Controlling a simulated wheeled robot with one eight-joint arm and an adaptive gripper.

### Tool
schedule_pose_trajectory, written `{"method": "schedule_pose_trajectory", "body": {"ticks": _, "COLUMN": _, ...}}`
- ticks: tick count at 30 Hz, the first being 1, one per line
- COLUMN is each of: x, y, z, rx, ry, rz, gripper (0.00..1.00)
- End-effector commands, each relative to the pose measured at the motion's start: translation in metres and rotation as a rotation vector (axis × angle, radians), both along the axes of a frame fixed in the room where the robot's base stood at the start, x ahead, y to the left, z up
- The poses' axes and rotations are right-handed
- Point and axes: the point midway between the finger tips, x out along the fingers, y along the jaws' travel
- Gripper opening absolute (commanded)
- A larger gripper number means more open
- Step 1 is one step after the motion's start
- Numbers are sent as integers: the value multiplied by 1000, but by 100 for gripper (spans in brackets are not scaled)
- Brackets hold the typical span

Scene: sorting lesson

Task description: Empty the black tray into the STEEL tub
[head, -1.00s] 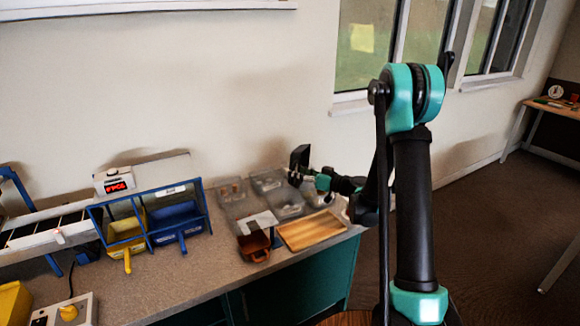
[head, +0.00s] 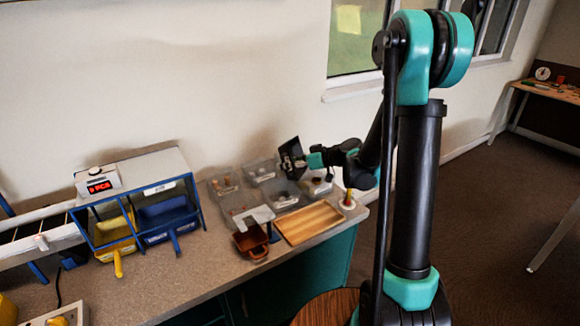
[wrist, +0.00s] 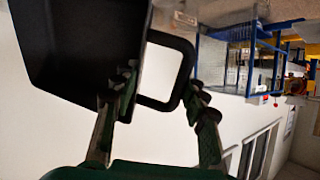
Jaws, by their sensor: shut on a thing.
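My gripper (head: 307,160) is shut on the handle of the black tray (head: 290,150), which it holds in the air above the back right of the counter. The tray is steeply tilted. In the wrist view the black tray (wrist: 80,45) fills the upper left, and its loop handle (wrist: 187,62) lies between the fingers. Several clear tubs stand below and around it, among them one at the back (head: 262,172), one in the middle (head: 284,197) and one on the left (head: 222,186). Small items lie in some. Their labels are too small to read, so I cannot tell which is STEEL.
A wooden tray (head: 308,222) and a brown box (head: 251,243) lie in front of the tubs. A small ringed post (head: 347,200) stands near the counter's right end. The wall is close behind.

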Motion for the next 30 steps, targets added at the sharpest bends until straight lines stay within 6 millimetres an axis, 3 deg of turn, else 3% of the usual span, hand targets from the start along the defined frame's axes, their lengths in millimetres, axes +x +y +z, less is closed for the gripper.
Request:
{"method": "schedule_pose_trajectory", "body": {"ticks": 18, "x": 12, "y": 28, "z": 28, "rx": -436, "ry": 231, "rz": 154, "gripper": 1}}
{"method": "schedule_pose_trajectory", "body": {"ticks": 30, "x": -1, "y": 38, "z": -13, "rx": -856, "ry": 150, "rz": 158, "gripper": 1}}
